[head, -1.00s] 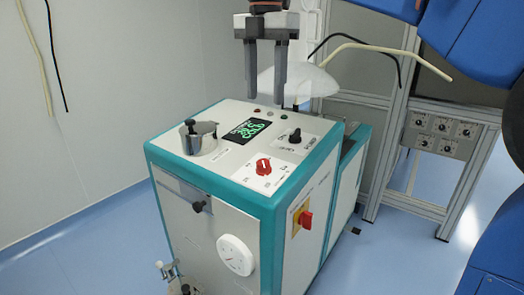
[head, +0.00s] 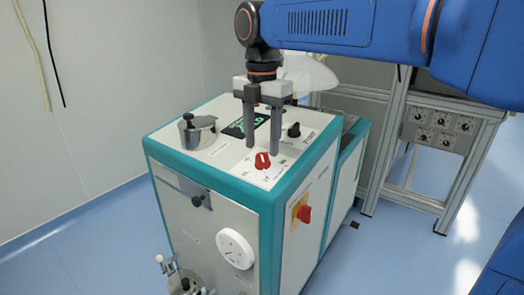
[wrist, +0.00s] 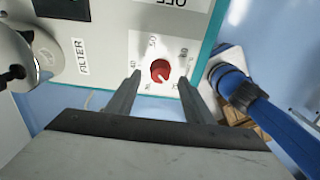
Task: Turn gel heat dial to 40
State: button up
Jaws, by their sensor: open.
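The red dial (head: 262,160) sits on a white scale plate on the machine's top panel, near the front right. It also shows in the wrist view (wrist: 160,70), with the marks 40 at its left, 50 above it and 60 at its right. I cannot tell which mark its pointer is on. My gripper (head: 262,149) is open and points down over the dial. In the wrist view its two fingers (wrist: 159,80) lie on either side of the dial, with visible gaps; I cannot tell their exact height above the panel.
A black knob (head: 293,130) stands behind and right of the dial. A metal pot (head: 197,132) stands at the panel's left, and a green display (head: 240,128) lies partly behind my fingers. A red-yellow switch (head: 303,213) and a white wheel (head: 235,250) are on the machine's sides.

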aim_at(262, 155)
jog(key=shift+f, duration=1.55)
jog(key=c, duration=1)
jog(key=shift+c, duration=0.2)
